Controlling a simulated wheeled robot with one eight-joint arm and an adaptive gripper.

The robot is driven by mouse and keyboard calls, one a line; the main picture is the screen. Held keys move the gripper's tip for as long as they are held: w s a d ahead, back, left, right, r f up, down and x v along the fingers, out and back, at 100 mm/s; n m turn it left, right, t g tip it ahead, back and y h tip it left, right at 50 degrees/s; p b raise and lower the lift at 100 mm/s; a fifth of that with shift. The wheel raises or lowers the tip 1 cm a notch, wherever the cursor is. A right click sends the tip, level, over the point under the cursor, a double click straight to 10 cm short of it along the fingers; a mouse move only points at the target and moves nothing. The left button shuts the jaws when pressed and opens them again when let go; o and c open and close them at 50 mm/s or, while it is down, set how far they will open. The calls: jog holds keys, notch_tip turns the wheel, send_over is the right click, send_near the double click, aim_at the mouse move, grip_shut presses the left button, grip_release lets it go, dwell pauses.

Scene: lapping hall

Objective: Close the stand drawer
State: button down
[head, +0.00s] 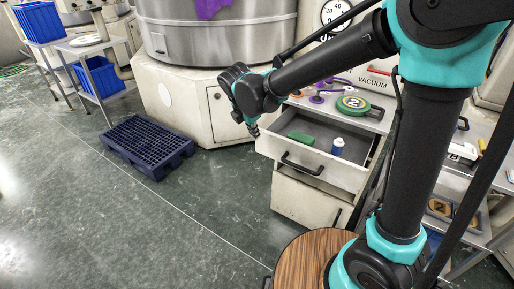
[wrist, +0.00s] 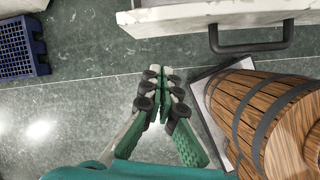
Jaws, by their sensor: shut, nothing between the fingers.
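The stand drawer (head: 340,174) is pulled open from the white stand under the worktop, its front facing the aisle, with a dark bar handle (head: 302,165). A green block (head: 300,138) and a small blue-and-white bottle (head: 338,147) are inside it. My gripper (head: 254,130) is just left of the drawer's front left corner, pointing down, and looks apart from it. In the wrist view my gripper (wrist: 160,76) has its fingertips together and empty over the floor. The drawer front (wrist: 165,18) and handle (wrist: 252,46) are at the top, beyond the fingertips.
A second, lower compartment (head: 300,203) of the stand is closed. The worktop bears a green tape measure (head: 356,105) and other small items. A blue pallet (head: 148,147) lies on the floor at left. Open green floor (head: 130,230) lies in front of the drawer. A large round machine (head: 215,40) stands behind.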

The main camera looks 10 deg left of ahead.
aim_at(260, 144)
jog(key=w+f+n, duration=0.1)
jog(key=f, duration=0.2)
jog(key=w+f+n, duration=0.1)
jog(key=f, duration=0.2)
jog(key=w+f+n, duration=0.1)
jog(key=w+f, duration=0.1)
jog(key=f, duration=0.1)
jog(key=shift+w+d+f+n, duration=0.1)
jog(key=shift+d+f+n, duration=0.05)
jog(key=shift+d+n, duration=0.2)
jog(key=shift+w+d, duration=0.15)
jog(key=shift+w, duration=0.5)
jog(key=shift+w, duration=0.1)
jog(key=w+d, duration=0.2)
jog(key=w, duration=0.5)
jog(key=w+d, duration=0.3)
jog(key=w, duration=0.5)
jog(key=w+d, duration=0.3)
jog(key=w, duration=0.4)
jog(key=shift+w+d, duration=0.1)
jog(key=shift+w, duration=0.15)
